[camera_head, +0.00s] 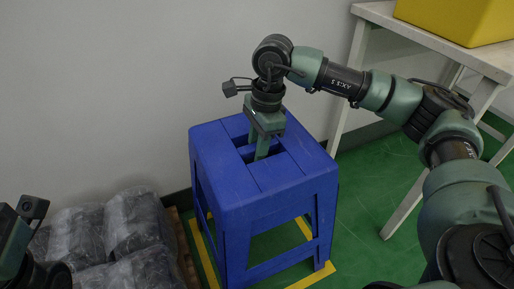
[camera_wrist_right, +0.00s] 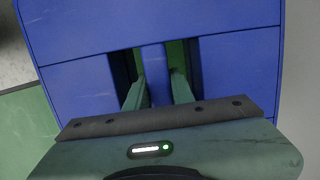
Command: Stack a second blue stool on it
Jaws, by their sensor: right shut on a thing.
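A blue stool (camera_head: 230,180) stands upright on the green floor by the wall, with slots in its seat. My right gripper (camera_head: 262,150) points down into these slots from above. In the right wrist view, the two fingers of my right gripper (camera_wrist_right: 158,88) sit in the slots on either side of the narrow blue bar of the stool seat (camera_wrist_right: 90,85), shut on it. The fingertips are hidden below the seat. I cannot make out a separate second stool. Part of my left wrist (camera_head: 15,245) shows at the left edge; its fingers are not visible.
Yellow floor lines (camera_head: 312,276) run around the stool's feet. Plastic-wrapped grey bundles (camera_head: 105,235) lie on a wooden pallet at the lower left, close to the stool. A white table (camera_head: 485,58) with a yellow box (camera_head: 460,18) stands at the right. Green floor is free between stool and table.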

